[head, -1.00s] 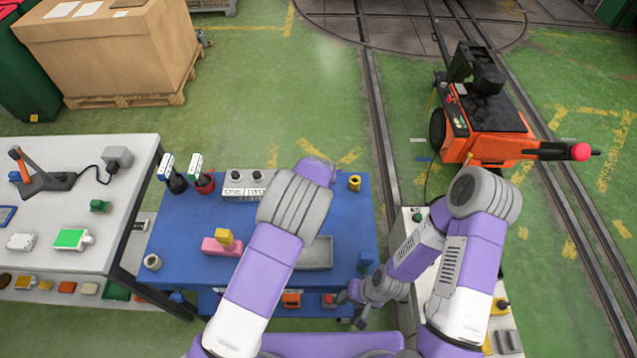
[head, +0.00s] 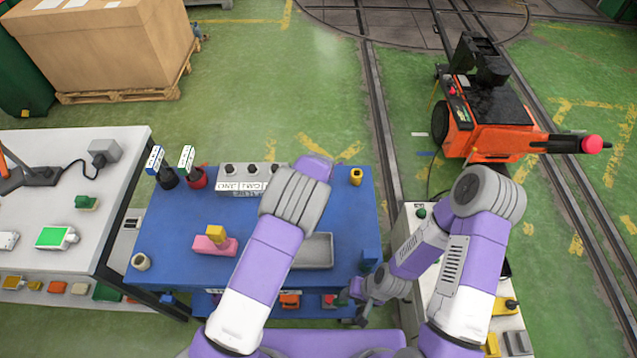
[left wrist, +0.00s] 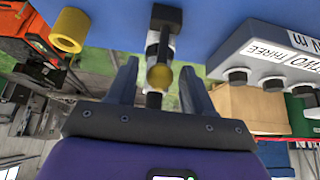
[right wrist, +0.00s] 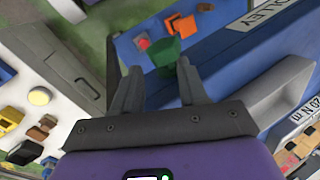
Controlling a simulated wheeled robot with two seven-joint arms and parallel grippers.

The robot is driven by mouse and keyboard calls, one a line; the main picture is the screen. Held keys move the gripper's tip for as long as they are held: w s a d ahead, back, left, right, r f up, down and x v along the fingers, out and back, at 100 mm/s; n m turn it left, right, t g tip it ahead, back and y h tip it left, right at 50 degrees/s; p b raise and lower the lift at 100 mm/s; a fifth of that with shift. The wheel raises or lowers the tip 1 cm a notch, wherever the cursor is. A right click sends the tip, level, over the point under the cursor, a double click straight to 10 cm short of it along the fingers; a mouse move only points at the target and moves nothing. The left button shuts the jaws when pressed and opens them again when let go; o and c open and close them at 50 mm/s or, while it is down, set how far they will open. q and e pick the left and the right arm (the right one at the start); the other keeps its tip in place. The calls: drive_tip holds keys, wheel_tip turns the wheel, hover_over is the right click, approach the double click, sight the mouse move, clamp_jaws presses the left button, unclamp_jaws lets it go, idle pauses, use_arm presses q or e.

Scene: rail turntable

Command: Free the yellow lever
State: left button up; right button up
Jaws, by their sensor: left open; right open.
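In the left wrist view, a lever with a round yellow knob (left wrist: 159,77) stands in a dark bracket (left wrist: 165,18) on the blue tabletop. My left gripper (left wrist: 157,68) is open, with its fingers on either side of the knob and apart from it. In the head view, my left forearm hides this lever and the left gripper. My right gripper (head: 352,309) is open and low at the table's front edge. In the right wrist view (right wrist: 157,72) its jaws are empty, with a green block (right wrist: 166,52) beyond them.
A grey box with labelled buttons (head: 250,178) stands at the back of the blue table (head: 180,215). A yellow ring (head: 355,176), a pink block with a yellow top (head: 212,243) and a grey tray (head: 317,252) are near. A white table (head: 100,215) stands left.

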use_arm(q)
drive_tip(key=shift+r, duration=0.1)
drive_tip(key=c, duration=0.7)
drive_tip(key=shift+s, duration=0.1)
drive_tip(key=shift+c, duration=0.2)
drive_tip(key=shift+s, duration=0.15)
drive_tip(key=shift+s+f, duration=0.2)
drive_tip(key=shift+s, duration=0.55)
drive_tip(key=shift+s+f, duration=0.25)
drive_tip(key=shift+s, duration=0.45)
drive_tip(key=shift+b, duration=0.3)
